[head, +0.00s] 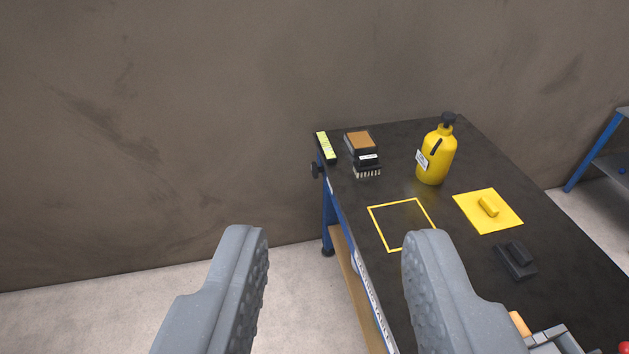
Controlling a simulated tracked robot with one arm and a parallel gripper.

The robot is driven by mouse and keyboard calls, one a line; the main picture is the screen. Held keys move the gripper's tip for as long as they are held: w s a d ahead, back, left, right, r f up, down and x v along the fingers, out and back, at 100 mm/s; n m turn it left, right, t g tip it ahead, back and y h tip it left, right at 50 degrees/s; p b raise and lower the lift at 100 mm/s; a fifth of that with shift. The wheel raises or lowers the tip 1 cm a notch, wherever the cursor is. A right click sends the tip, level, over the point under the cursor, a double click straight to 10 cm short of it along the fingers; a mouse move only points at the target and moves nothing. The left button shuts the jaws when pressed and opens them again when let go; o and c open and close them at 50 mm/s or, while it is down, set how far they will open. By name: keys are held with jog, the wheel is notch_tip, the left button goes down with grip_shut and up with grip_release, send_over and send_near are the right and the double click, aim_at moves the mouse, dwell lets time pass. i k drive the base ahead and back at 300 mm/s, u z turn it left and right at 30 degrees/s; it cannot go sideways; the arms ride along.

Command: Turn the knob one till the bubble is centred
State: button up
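A small black knob (316,170) sticks out from the left side of the dark-topped table, near its far left corner. A yellow-green bar that looks like a spirit level (326,147) lies on the tabletop just above the knob. Its bubble is too small to make out from here. My gripper (335,245) is in the foreground with its two grey fingers wide apart and nothing between them. It is apart from the knob, which appears beyond the fingertips and higher in the picture.
On the table (400,180) stand a brush-like block (363,153) and a yellow bottle (437,152). A yellow plate with a handle (488,211), a black block (515,260) and a yellow square outline (389,248) are nearer. Floor left of the table is clear; a wall stands behind.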

aim_at(314, 170)
jog(key=z, duration=0.25)
jog(key=k, duration=0.2)
jog(key=u, duration=1.05)
jog(key=i, duration=2.6)
jog(key=z, duration=0.45)
